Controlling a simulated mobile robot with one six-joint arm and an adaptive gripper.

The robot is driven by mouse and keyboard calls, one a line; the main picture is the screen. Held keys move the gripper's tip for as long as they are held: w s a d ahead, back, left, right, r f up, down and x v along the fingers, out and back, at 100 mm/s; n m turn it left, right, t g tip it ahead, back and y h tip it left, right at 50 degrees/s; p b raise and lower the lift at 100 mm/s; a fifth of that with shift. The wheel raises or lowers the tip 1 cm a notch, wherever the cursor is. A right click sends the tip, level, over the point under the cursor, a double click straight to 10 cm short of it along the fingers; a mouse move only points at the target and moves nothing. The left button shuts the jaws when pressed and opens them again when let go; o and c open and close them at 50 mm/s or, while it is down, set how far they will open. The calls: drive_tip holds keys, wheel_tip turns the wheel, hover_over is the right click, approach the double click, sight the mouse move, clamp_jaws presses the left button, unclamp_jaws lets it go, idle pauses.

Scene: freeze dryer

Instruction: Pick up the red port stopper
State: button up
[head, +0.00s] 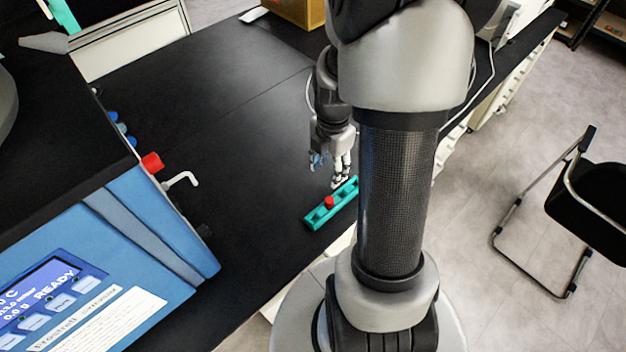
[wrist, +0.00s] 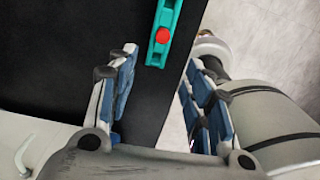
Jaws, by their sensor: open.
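The red port stopper (head: 329,202) sits in a teal holder (head: 345,205) on the black bench top, near the bench's front edge. In the wrist view the stopper (wrist: 162,35) shows at the top centre, in the teal holder (wrist: 157,54). My gripper (head: 334,180) is above the bench by the holder's far end. In the wrist view my gripper (wrist: 158,72) has its fingers spread wide with nothing between them. The stopper lies ahead of the fingertips, apart from them.
A blue freeze dryer (head: 150,225) with a lit screen stands at the left. A red knob (head: 152,162) and a white bent spout (head: 182,180) stick out from its side. A black chair (head: 590,205) stands on the floor at right. The bench's middle is clear.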

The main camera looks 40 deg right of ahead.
drive_tip(key=b, duration=0.3)
hover_over(329, 200)
drive_tip(key=f, duration=1)
drive_tip(key=shift+a+f, duration=0.25)
drive_tip(key=shift+a, duration=0.1)
drive_tip(key=shift+d+f+b, duration=0.25)
drive_tip(key=shift+f+b, duration=0.45)
drive_tip(key=shift+f, duration=0.8)
drive_tip(key=shift+d+f+b, duration=0.2)
drive_tip(key=shift+f+b, duration=0.5)
drive_tip(key=shift+f, duration=0.75)
drive_tip(key=shift+r, duration=0.1)
drive_tip(key=c, duration=1)
drive_tip(key=shift+r, duration=0.1)
wheel_tip(329, 200, up, 20)
drive_tip(key=p, duration=0.6)
